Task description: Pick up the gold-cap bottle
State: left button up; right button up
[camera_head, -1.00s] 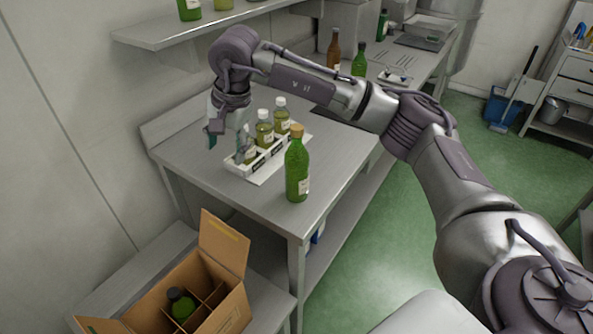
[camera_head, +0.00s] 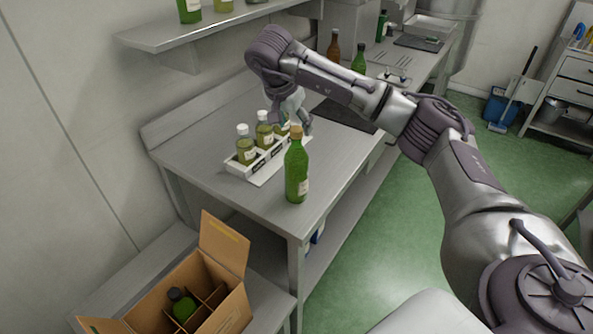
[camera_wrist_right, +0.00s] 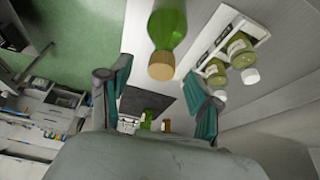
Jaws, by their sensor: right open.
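The gold-cap bottle (camera_head: 297,175) is a tall green glass bottle with a pale label and a tan-gold cap. It stands upright near the front corner of the steel table (camera_head: 195,160). In the right wrist view the gold-cap bottle (camera_wrist_right: 168,28) shows at top centre, its cap towards the gripper. My right gripper (camera_head: 298,124) is behind the bottle's top in the head view, its fingers partly hidden. In the wrist view the right gripper (camera_wrist_right: 160,95) has its green-padded fingers spread, with nothing held between them. My left gripper is not in view.
A white rack (camera_head: 238,170) with small white-capped bottles stands just left of the bottle. A dark mat (camera_head: 345,115), a brown bottle (camera_head: 334,47) and another green bottle (camera_head: 359,58) are farther back. An open divided carton (camera_head: 238,310) holds a bottle at lower left.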

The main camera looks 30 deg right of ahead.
aim_at(296, 130)
jog(key=p+x, duration=0.1)
jog(key=x, duration=0.2)
jog(key=shift+w+d+f+p, duration=0.15)
jog(key=shift+f+p, duration=0.2)
jog(key=shift+p, duration=0.05)
jog(key=shift+w+d+f, duration=0.1)
jog(key=shift+d+f, duration=0.05)
jog(key=shift+f, duration=0.3)
grip_shut()
jog(key=shift+r, duration=0.1)
